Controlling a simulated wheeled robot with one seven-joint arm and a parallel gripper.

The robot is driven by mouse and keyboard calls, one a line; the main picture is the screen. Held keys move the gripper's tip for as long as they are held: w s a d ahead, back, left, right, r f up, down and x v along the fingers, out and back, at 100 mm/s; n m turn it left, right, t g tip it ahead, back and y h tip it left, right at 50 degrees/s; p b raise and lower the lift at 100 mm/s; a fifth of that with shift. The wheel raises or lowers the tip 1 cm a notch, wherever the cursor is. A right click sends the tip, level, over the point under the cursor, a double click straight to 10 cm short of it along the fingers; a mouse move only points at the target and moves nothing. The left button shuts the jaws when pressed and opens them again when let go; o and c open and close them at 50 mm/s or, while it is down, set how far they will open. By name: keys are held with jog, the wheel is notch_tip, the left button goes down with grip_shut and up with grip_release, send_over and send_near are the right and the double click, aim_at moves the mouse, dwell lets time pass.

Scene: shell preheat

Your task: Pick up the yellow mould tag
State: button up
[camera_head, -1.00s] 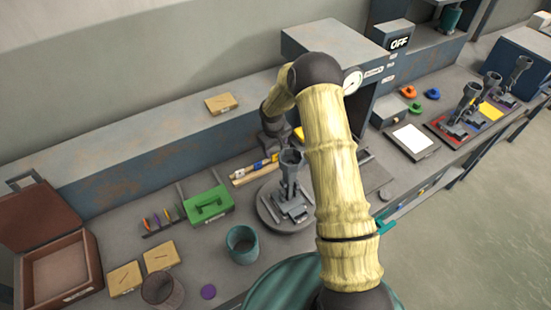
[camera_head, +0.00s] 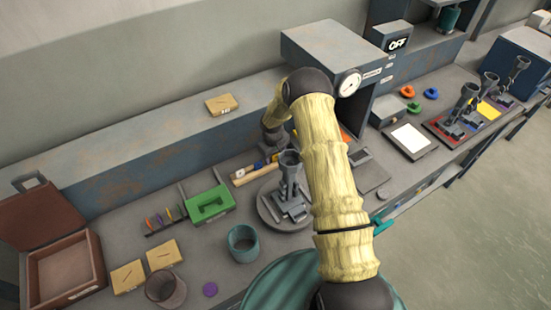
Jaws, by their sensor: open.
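My gripper (camera_head: 272,146) points down over the back of the bench, beside the wooden rack (camera_head: 250,174). Its fingers are small and partly hidden by my own arm; they look open. I cannot clearly make out the yellow mould tag. A small yellow piece (camera_head: 275,158) shows at the right end of the rack, just under the gripper, but I cannot tell whether it is the tag. An orange piece (camera_head: 345,136) shows just right of my arm, in front of the grey oven box (camera_head: 325,60).
A round grey stand (camera_head: 270,212) holds an upright grey tool (camera_head: 289,180). A green box (camera_head: 209,203), teal cup (camera_head: 243,241) and open brown case (camera_head: 62,268) stand left. Orange (camera_head: 407,92) and blue (camera_head: 431,94) rings lie right, beyond a white-topped plate (camera_head: 410,139).

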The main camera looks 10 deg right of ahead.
aim_at(275, 155)
jog(key=c, duration=1.1)
jog(key=shift+r+b, duration=0.35)
jog(key=shift+r, duration=0.35)
notch_tip(275, 155, up, 9)
jog(key=shift+f+b, duration=0.2)
jog(key=shift+b, duration=0.8)
jog(key=shift+r, duration=0.1)
